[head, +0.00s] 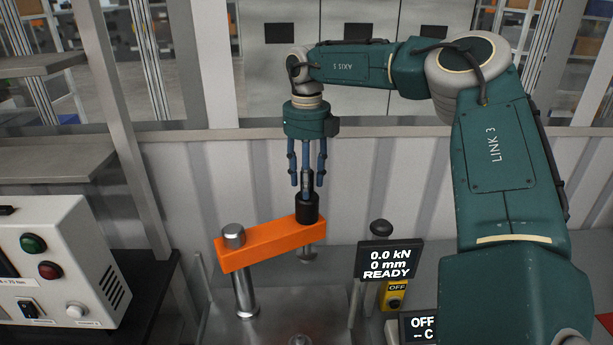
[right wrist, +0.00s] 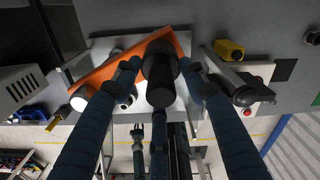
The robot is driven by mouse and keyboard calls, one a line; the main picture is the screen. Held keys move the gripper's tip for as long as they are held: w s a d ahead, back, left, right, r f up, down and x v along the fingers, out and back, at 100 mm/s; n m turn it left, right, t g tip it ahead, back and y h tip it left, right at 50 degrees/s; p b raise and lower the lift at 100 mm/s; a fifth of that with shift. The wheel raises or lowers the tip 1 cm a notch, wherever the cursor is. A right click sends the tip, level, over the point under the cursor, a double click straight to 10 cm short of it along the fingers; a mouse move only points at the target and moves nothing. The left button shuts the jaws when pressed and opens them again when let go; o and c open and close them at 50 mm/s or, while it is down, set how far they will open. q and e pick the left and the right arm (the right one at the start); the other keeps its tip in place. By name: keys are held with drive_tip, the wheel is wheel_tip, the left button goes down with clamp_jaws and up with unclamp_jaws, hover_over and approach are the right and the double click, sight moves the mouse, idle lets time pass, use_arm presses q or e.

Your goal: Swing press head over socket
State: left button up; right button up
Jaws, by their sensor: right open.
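The press head is an orange swing arm (head: 270,242) on a silver post (head: 243,290), with a black cylinder (head: 307,208) on its right end and a silver ram (head: 309,253) below that end. My right gripper (head: 307,183) points down above the black cylinder, its blue fingers spread. In the right wrist view the open fingers (right wrist: 160,82) stand around the black cylinder (right wrist: 160,62) with the orange arm (right wrist: 112,66) behind; I cannot tell if they touch it. A round metal part (head: 300,341) at the bottom edge may be the socket; it is cut off.
A white control box (head: 60,265) with green and red buttons is at left. A ribbed pale wall (head: 400,185) stands behind.

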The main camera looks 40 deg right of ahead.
drive_tip(key=shift+s, duration=0.2)
drive_tip(key=shift+c, duration=1.3)
drive_tip(key=shift+w, duration=0.15)
clamp_jaws()
use_arm(q)
drive_tip(key=shift+s+a+f, duration=0.1)
drive_tip(key=shift+s, duration=1.1)
drive_tip(key=shift+f, duration=0.1)
